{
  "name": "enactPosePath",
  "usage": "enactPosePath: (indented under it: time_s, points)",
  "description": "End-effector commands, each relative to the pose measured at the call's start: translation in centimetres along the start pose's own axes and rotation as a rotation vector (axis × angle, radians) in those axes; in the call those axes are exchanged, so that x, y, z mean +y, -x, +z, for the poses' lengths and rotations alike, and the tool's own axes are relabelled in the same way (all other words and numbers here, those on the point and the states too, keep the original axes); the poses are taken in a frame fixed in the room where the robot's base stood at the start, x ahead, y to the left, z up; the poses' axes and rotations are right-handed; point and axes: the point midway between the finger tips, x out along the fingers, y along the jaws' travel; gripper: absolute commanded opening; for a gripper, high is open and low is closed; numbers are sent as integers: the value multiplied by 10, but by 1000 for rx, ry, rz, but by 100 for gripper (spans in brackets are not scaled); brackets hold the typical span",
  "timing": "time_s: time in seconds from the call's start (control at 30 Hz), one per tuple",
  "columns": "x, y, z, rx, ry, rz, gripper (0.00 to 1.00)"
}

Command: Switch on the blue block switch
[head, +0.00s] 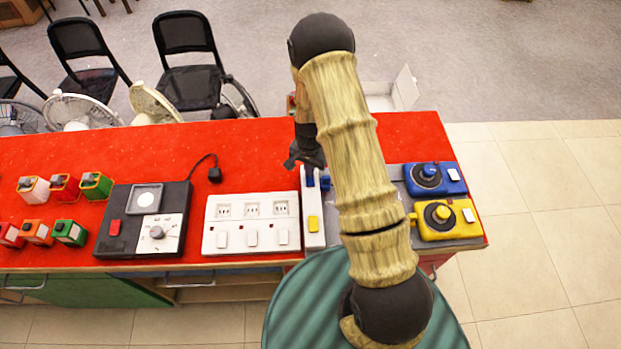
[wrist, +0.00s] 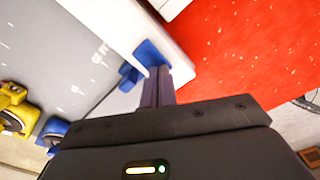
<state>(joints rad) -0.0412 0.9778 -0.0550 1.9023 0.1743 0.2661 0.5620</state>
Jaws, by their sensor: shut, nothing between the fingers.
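The blue block switch (head: 310,178) sits at the far end of a narrow white strip (head: 314,205) on the red table, left of my arm. A yellow block (head: 313,223) is at the strip's near end. In the wrist view the blue block (wrist: 151,53) lies just beyond my fingertips, with a smaller blue piece (wrist: 130,75) beside it. My gripper (head: 305,161) is shut and empty, at the far side of the blue block. In the wrist view its fingertips (wrist: 158,78) overlap the block's edge; I cannot tell if they touch. My arm hides part of the panel to the right.
A white socket board (head: 252,238) stands left of the strip. A black device with a dial (head: 143,240) is further left. Blue (head: 434,178) and yellow (head: 445,219) units stand at the right end.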

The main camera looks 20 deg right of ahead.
Motion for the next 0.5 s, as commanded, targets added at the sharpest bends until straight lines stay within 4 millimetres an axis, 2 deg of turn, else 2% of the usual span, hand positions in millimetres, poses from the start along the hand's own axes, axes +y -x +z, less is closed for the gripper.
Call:
enactPosePath:
  time_s: [0.33, 0.5]
  points:
    - [0, -5, 0, -1, 0, 0, 0]
    - [0, 0, 0, -1, 0, 1, 0]
